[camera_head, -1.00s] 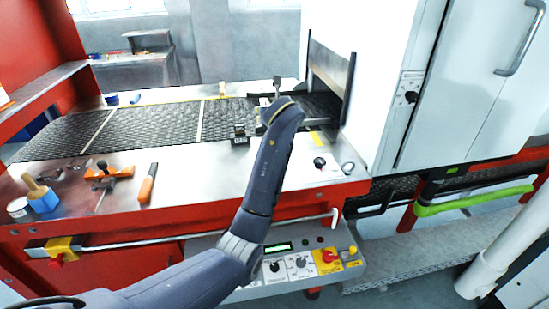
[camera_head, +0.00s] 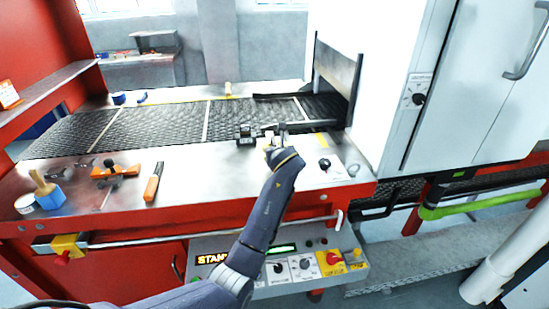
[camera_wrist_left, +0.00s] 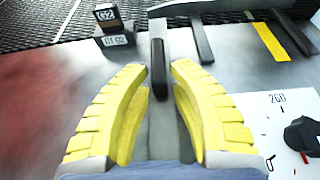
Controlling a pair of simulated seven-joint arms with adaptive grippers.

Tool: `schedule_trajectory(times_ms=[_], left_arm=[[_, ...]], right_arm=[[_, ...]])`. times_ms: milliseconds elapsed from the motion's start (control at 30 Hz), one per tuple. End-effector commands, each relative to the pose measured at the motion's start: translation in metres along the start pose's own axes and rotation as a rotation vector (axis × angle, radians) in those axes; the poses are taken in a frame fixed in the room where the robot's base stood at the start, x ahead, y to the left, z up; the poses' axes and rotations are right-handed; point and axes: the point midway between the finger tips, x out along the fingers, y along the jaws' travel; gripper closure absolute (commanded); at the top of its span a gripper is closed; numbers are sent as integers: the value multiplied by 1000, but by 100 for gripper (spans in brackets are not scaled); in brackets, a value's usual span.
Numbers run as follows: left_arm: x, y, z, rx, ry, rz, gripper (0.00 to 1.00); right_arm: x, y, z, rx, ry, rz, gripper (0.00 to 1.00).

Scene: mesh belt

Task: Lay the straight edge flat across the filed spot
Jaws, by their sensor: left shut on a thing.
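My left gripper (camera_head: 277,143) is over the steel ledge in front of the mesh belt. In the wrist view its yellow fingers (camera_wrist_left: 158,85) stand either side of a narrow grey piece with a dark end (camera_wrist_left: 158,66), held between them. This piece looks like part of the straight edge, whose grey bar (camera_wrist_left: 222,6) seems to run across the top of that view; the bar also shows small in the head view (camera_head: 295,126). I cannot tell whether it touches the surface. I cannot make out the filed spot. My right gripper is not in view.
A black block marked G2 (camera_wrist_left: 116,28) stands left of the held piece. A black knob (camera_wrist_left: 302,136) is at right. The mesh belt (camera_head: 150,128) runs behind.

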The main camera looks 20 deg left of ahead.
Motion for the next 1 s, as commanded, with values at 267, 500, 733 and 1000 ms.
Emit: schedule_trajectory(times_ms=[267, 500, 733, 1000], left_arm=[[12, 0, -29, 2, 0, 1, 100], [14, 0, -35, 0, -2, -1, 100], [15, 0, -37, 1, -1, 0, 100], [16, 0, -39, 1, 1, 0, 55]], right_arm=[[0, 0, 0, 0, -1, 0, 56], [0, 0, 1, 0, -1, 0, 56], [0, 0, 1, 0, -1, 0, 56], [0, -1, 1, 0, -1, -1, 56]])
